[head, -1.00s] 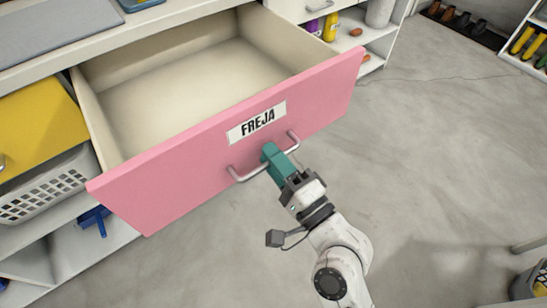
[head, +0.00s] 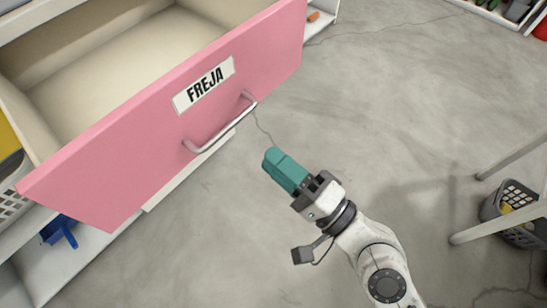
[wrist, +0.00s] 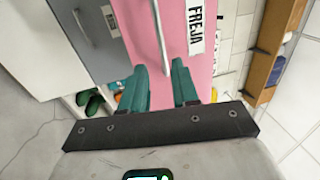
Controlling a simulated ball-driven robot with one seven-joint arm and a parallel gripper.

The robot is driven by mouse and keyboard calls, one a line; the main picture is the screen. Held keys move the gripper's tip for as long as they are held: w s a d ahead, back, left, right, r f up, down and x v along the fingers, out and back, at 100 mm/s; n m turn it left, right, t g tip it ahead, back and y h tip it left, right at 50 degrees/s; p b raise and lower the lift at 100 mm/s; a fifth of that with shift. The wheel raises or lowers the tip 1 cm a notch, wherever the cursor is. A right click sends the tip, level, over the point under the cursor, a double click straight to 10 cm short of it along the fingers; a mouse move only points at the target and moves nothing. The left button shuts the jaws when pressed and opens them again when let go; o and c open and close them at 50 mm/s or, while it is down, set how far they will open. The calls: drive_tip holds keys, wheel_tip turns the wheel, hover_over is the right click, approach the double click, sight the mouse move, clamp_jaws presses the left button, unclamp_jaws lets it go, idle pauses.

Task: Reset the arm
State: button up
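The pink drawer front (head: 150,125) labelled FREJA stands pulled out, and its visible inside (head: 110,60) looks empty. Its metal bar handle (head: 222,128) is free of my gripper. My gripper (head: 270,155) with teal fingers is apart from the handle, to its lower right in the head view. In the wrist view the two fingers (wrist: 160,75) stand apart with nothing between them. The handle (wrist: 160,35) and the pink front (wrist: 178,18) show beyond the fingertips there.
A grey basket (head: 515,215) stands by pale legs (head: 500,215) at the right. A white basket (head: 12,195) and a blue object (head: 60,232) are on the shelving at lower left. The floor (head: 370,95) right of the drawer is clear.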

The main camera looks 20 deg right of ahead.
idle(0.4)
drive_tip(key=s+d+f+n+g+h, duration=0.2)
drive_tip(key=d+f+n+g, duration=0.15)
drive_tip(key=f, duration=0.45)
drive_tip(key=s+d+f+n+g+h, duration=0.1)
drive_tip(key=d+f+n+g+h, duration=0.1)
drive_tip(key=f+n+g, duration=0.4)
drive_tip(key=s+d+f+n+g+h, duration=0.1)
drive_tip(key=s+d+f+g+h, duration=0.65)
drive_tip(key=s+d, duration=0.6)
wheel_tip(320, 180, up, 26)
drive_tip(key=w+t+p, duration=0.1)
drive_tip(key=p, duration=2.6)
drive_tip(key=shift+d+r, duration=0.15)
drive_tip(key=shift+d, duration=0.15)
